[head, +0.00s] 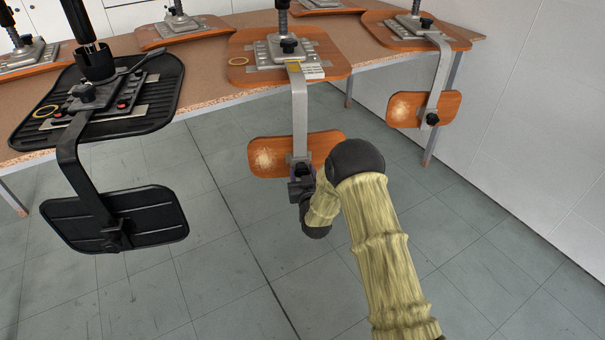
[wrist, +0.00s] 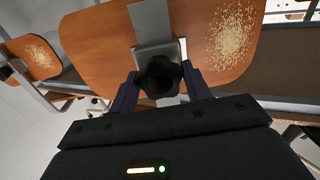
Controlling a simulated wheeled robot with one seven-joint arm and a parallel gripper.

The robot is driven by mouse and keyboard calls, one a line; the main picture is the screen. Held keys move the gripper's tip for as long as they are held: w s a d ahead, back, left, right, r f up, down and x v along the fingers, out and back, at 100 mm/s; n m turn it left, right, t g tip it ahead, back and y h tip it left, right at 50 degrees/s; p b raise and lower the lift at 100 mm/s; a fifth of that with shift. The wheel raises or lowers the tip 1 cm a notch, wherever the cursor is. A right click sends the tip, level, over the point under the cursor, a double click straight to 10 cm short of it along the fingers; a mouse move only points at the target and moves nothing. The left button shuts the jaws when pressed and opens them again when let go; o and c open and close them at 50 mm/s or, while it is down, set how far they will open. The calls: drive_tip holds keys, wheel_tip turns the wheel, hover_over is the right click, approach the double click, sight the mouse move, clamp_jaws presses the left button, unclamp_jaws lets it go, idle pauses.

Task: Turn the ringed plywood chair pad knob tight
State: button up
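In the wrist view, the pad (wrist: 104,42) carries a dark lobed knob (wrist: 160,76) on the bar. My gripper (wrist: 160,84) has one finger on each side of the knob, with no clear gap showing. In the head view my gripper (head: 301,186) is at the pad's lower edge and hides the knob.
Another plywood chair pad (head: 405,108) with a knob (head: 432,119) hangs at right. More seats lie on the table (head: 350,38). The tiled floor in front is clear.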

drive_tip(key=c, duration=0.5)
